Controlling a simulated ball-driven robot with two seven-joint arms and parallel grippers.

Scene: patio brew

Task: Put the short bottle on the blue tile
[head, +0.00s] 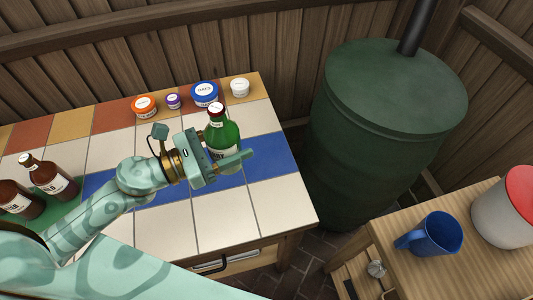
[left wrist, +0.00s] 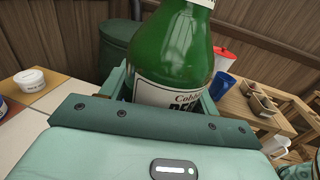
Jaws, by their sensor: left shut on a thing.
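A green bottle (head: 221,130) with a white label and a dark red cap stands about upright at the right part of the tiled table. My left gripper (head: 228,160) is shut on it, with one finger in front of its lower body. In the left wrist view the green bottle (left wrist: 172,55) sits between the fingers, its base hidden by the gripper. The blue tile (head: 268,154) lies behind and beside the bottle's lower part in the head view. I cannot tell whether the bottle touches it. My right gripper is not in view.
Two brown bottles (head: 48,177) are at the left on a green surface. Several small tubs, including a blue one (head: 205,93), line the table's back edge. A green barrel (head: 385,130) stands right of the table. A side table holds a blue mug (head: 437,234).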

